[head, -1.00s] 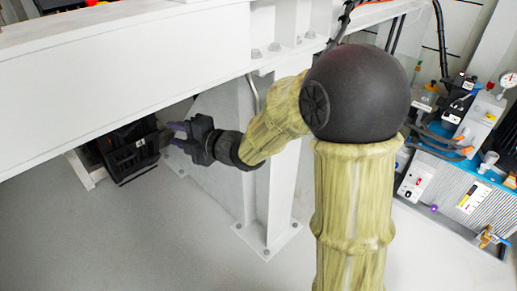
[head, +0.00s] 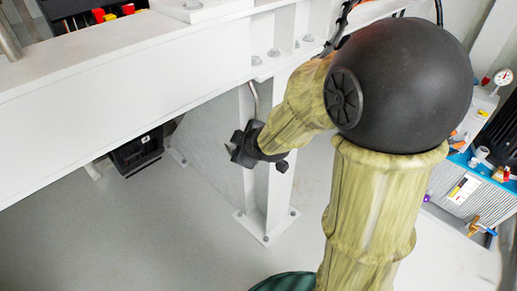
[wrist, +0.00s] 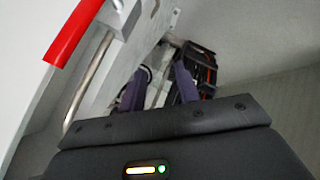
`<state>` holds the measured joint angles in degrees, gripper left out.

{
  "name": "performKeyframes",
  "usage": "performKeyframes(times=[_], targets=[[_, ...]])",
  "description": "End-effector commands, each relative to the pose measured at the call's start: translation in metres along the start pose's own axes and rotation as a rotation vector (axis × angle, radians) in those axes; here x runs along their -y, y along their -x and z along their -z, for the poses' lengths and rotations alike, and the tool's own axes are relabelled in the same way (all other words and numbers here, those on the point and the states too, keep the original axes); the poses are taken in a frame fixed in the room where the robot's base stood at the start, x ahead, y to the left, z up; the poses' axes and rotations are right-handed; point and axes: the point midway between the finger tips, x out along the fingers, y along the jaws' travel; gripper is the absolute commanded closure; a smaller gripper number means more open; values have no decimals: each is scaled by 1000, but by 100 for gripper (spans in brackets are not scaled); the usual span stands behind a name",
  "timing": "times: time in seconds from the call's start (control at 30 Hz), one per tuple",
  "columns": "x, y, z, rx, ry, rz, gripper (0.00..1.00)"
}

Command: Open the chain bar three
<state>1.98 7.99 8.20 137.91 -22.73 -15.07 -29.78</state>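I cannot tell for sure which part is chain bar three. A black box-like unit (head: 138,152) with a small white label sits under the white beam at the left of the head view. It also shows beyond my fingers in the wrist view (wrist: 207,68), partly hidden by the right finger. My gripper (head: 233,150) is beside the white upright, right of the black unit and apart from it. In the wrist view, its two purple fingers (wrist: 159,80) are spread with nothing held between them.
A white beam (head: 110,90) crosses above, carried by a white upright (head: 270,205) bolted to the floor. A thin metal rod (wrist: 88,82) and a red bar (wrist: 74,32) are left of my fingers. Grey floor at lower left is clear.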

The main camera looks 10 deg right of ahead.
Motion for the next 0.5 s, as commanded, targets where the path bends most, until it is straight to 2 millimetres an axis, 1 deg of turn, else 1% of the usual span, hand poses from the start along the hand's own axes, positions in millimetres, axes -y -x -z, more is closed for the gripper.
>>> performKeyframes(times=[0.03,0.3,0.5], targets=[[-1,8,-5,32,-44,7,68],[5,31,-34,182,-265,38,68],[9,37,-43,224,-329,47,68]])
